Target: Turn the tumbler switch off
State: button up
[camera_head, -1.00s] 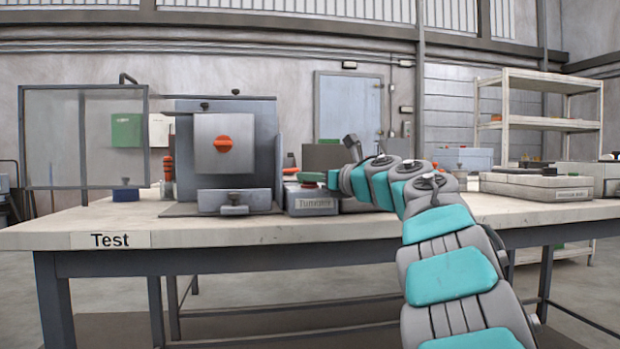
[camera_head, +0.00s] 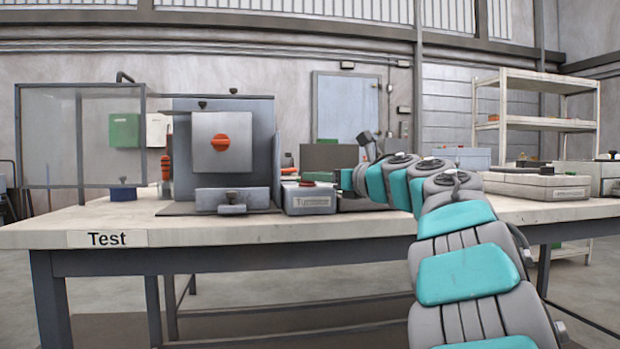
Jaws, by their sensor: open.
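A small grey box (camera_head: 310,201) with a white label, whose lettering starts like "Tu", stands on the bench right of the bagger. A small red part (camera_head: 306,183) shows on its top; I cannot make out a switch lever or its position. My arm reaches in from the lower right. My gripper (camera_head: 335,178), small and partly hidden at the arm's far end, is just right of the box top, open and with nothing visible in it. I cannot tell whether it touches the box.
The grey bagger (camera_head: 255,140) with an orange-red knob (camera_head: 220,142) stands left of the box. A clear framed panel (camera_head: 50,135) is further left. A pale case (camera_head: 535,186) lies to the right. The bench front (camera_head: 250,232) is clear.

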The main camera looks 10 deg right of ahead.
jog(key=shift+v, duration=1.9)
